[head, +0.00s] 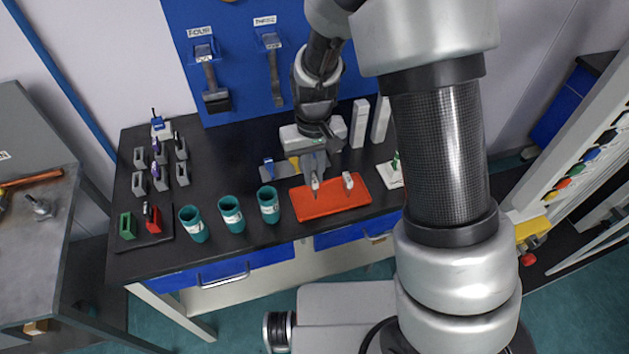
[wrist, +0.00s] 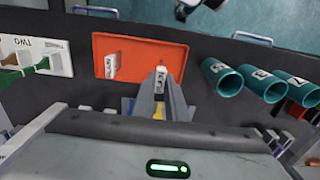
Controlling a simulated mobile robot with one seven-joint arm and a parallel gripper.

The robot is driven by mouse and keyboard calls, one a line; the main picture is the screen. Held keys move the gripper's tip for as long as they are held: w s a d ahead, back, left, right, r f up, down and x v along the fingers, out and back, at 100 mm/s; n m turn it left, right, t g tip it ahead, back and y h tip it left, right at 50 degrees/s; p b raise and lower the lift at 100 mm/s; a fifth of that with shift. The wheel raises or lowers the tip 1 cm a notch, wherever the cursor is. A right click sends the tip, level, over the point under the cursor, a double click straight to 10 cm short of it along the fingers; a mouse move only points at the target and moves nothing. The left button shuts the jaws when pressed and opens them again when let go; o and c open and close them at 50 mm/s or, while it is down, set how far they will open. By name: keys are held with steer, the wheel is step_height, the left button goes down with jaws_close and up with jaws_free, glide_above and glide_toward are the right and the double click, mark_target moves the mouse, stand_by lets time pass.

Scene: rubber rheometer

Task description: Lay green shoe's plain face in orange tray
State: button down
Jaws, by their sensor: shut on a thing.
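The orange tray (head: 330,207) lies flat on the black bench; it also shows in the wrist view (wrist: 140,47). My gripper (head: 312,176) is over the tray's left part in the head view, pointing down. In the wrist view my gripper (wrist: 161,82) is shut on a small pale labelled piece (wrist: 162,74) between its fingertips. The fingers hide most of this piece, and I cannot see green on it. A second white labelled piece (head: 348,180) stands apart in the tray, on its right. A green block (head: 127,226) sits in a dark holder at the bench's left.
Three teal cups (head: 231,210) stand left of the tray. A white board marked TWO (wrist: 47,57), with green-handled items, is beside the tray's other end. Grey slotted blocks (head: 139,183) stand at far left. A blue tool panel (head: 235,60) rises behind the bench.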

mark_target(314, 177)
steer(key=shift+f, duration=1.55)
steer(key=shift+f, duration=0.1)
steer(key=shift+f, duration=0.15)
steer(key=c, duration=1.8)
jaws_free()
steer(key=shift+o, duration=0.2)
